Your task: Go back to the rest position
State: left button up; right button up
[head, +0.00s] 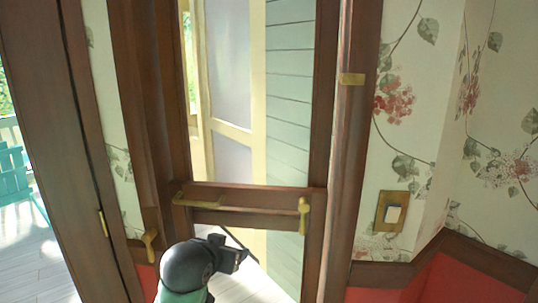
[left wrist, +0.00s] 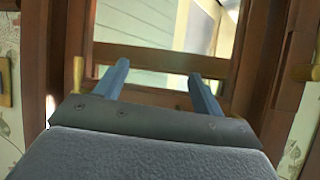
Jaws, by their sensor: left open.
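My left arm (head: 190,270), black and green, rises from the bottom edge of the head view in front of a brown wooden door (head: 255,199) with a glass pane. In the left wrist view, my left gripper (left wrist: 158,72) has two blue fingers spread apart with nothing between them. The door's wooden crossbar (left wrist: 160,59) lies beyond the fingers. I cannot tell how far the fingertips are from it. My right gripper is in neither view.
A brass handle (head: 303,215) is on the door's right side, and another (head: 150,245) is on the wood to its left. A switch plate (head: 391,212) is on the floral wall at right. A teal chair (head: 12,170) stands outside at far left.

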pick_arm(q)
jog(key=s+a+f+g+p, duration=0.1)
jog(key=s+f+g, duration=0.3)
jog(key=s+f, duration=1.3)
jog(key=s+a+f+n+g+y, duration=0.1)
jog(key=s+f+g, duration=0.4)
jog(key=s+f, duration=1.2)
jog(key=shift+a+f+p, duration=0.35)
jog(key=shift+a+f, duration=0.45)
jog(key=shift+a, duration=0.05)
jog(key=shift+s, duration=0.1)
